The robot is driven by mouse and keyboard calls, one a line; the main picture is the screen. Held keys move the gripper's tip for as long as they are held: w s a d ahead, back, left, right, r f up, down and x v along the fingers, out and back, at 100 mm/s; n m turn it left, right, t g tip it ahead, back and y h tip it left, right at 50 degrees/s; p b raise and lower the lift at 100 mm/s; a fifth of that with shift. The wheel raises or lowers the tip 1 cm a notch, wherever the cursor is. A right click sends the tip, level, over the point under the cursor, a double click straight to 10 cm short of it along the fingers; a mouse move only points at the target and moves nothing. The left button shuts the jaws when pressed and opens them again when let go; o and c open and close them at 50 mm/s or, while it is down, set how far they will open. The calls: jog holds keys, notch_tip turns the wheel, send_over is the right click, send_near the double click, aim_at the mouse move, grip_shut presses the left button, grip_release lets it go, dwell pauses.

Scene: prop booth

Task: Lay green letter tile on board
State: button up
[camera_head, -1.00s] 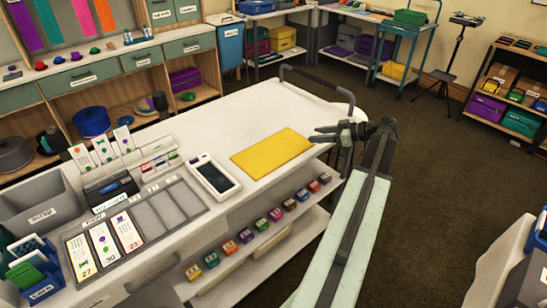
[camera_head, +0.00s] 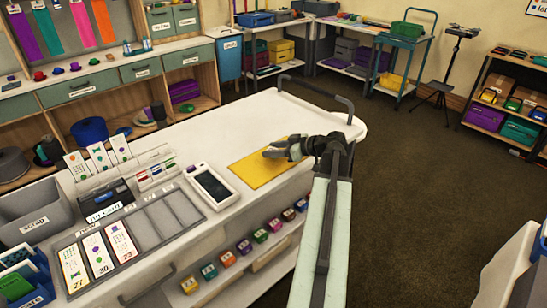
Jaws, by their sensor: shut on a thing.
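My gripper (camera_head: 270,152) hangs over the yellow sheet (camera_head: 255,178) on the white table, its fingers pointing left. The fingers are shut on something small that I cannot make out. I cannot see a green letter tile clearly anywhere; the fingers may hide it. No piece is plainly labelled as the board; the flat yellow sheet under my gripper could be it. I cannot tell whether the held thing touches the sheet.
Left of the sheet lie a phone-like device (camera_head: 211,187) and a slotted grey tray (camera_head: 148,232) with numbered cards (camera_head: 97,253). A grey scrap bin (camera_head: 30,212) stands at far left. Several small coloured boxes (camera_head: 227,258) line the shelf below. The table's back is clear.

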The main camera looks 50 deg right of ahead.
jog(key=shift+f+b, duration=0.9)
jog(key=shift+f, duration=0.6)
jog(key=o, duration=1.3)
jog(key=shift+r, duration=0.1)
jog(key=shift+r, duration=0.15)
